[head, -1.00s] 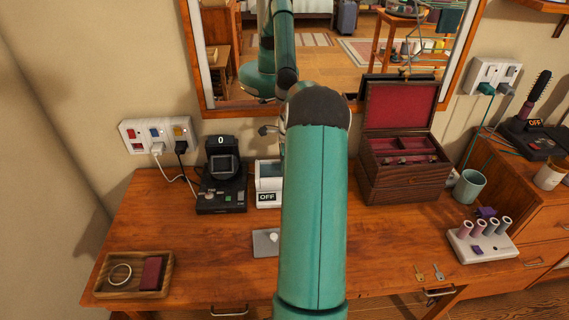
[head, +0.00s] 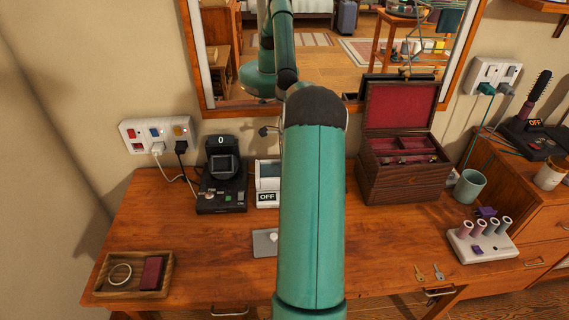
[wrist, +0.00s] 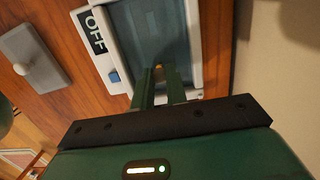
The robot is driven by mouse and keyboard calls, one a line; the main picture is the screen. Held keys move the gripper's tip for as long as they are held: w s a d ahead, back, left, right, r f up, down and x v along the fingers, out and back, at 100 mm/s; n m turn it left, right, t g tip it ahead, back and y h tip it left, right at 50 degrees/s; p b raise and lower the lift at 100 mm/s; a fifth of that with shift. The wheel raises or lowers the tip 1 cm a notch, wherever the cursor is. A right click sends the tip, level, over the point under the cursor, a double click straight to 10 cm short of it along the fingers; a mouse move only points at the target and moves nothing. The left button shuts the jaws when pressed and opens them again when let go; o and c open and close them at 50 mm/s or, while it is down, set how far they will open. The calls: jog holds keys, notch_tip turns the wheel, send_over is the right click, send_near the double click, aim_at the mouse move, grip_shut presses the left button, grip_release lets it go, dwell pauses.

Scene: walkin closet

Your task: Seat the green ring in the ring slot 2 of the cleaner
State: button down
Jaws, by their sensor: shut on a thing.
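The cleaner (head: 268,172) is a white box with an OFF label, at the back of the desk, partly behind my arm in the head view. In the wrist view the cleaner (wrist: 194,50) shows its white rim around a dark blue-grey basin. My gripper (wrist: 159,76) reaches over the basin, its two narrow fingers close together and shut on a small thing. Only a gold-coloured bit shows at the fingertips; I take it for the green ring (wrist: 158,70), mostly hidden between the fingers. Ring slot 2 cannot be made out. The head view hides my gripper behind my arm.
A grey plate with a white knob (wrist: 30,62) lies on the desk before the cleaner. A black device (head: 222,178) stands left of it, an open jewellery box (head: 403,178) right. A wooden tray (head: 110,290) is at front left. The wall (wrist: 285,70) is close to my wrist.

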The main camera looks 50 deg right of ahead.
jog(key=shift+f, duration=1)
dwell(1.3)
jog(key=c, duration=1.3)
grip_release()
jog(key=shift+r, duration=0.1)
jog(key=r, duration=0.4)
jog(key=s+r, duration=0.1)
jog(key=r, duration=0.4)
jog(key=d+r, duration=0.1)
jog(key=r, duration=0.3)
jog(key=shift+s+d+r, duration=0.1)
jog(key=shift+s+r, duration=0.05)
jog(key=shift+r, duration=0.15)
